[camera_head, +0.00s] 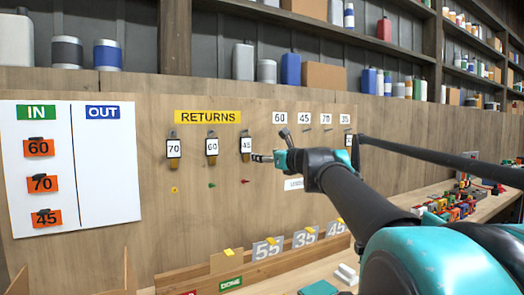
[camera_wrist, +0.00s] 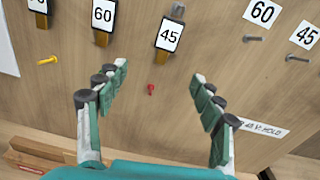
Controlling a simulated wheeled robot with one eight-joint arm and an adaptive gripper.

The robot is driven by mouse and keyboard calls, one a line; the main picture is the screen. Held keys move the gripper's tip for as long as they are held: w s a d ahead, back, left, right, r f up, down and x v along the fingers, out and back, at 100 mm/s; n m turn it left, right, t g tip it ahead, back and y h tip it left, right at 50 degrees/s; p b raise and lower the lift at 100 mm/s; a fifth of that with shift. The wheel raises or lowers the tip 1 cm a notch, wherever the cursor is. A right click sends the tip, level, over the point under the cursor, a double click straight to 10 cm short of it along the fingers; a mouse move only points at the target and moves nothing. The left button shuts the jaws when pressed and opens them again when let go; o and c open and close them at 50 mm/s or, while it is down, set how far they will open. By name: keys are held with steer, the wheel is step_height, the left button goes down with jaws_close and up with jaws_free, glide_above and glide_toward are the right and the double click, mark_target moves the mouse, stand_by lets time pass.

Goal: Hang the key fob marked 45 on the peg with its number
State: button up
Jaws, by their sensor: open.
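The key fob marked 45 (camera_head: 246,144) hangs at the right end of the row under the yellow RETURNS sign. It also shows in the wrist view (camera_wrist: 169,35), a white-faced dark tag with a brown lower part. The number label 45 (camera_head: 304,119) is on the board to the right, with a bare grey peg below it, which also shows in the wrist view (camera_wrist: 298,58). My gripper (camera_wrist: 161,74) is open and empty, its fingertips below and in front of the fob. In the head view my gripper (camera_head: 268,156) is just right of the fob.
Fobs 70 (camera_head: 174,149) and 60 (camera_head: 212,147) hang left of fob 45. Label 60 (camera_head: 279,117) and its peg are left of label 45; labels 70 (camera_head: 326,118) and 35 (camera_head: 345,118) are right. A fob (camera_head: 349,140) under 35 is partly hidden by my arm.

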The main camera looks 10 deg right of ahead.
steer(key=r+m, duration=0.1)
steer(key=r, duration=0.1)
glide_toward(247, 144)
steer(key=shift+t, duration=0.3)
steer(key=x, duration=0.7)
steer(key=f+x, duration=0.1)
steer(key=x, duration=0.2)
steer(key=shift+w+a, duration=0.15)
steer(key=shift+a, duration=0.05)
steer(key=shift+c, duration=0.3)
steer(key=c, duration=1.3)
steer(key=shift+c, duration=0.2)
steer(key=shift+r, duration=0.35)
steer(key=shift+s+d+r, duration=0.2)
steer(key=shift+s+d, duration=0.05)
steer(key=shift+s, duration=0.5)
steer(key=shift+s+d+r, duration=0.2)
steer(key=shift+s, duration=0.6)
steer(key=shift+s+d+r, duration=0.2)
steer(key=shift+s+d, duration=0.05)
steer(key=shift+s, duration=0.5)
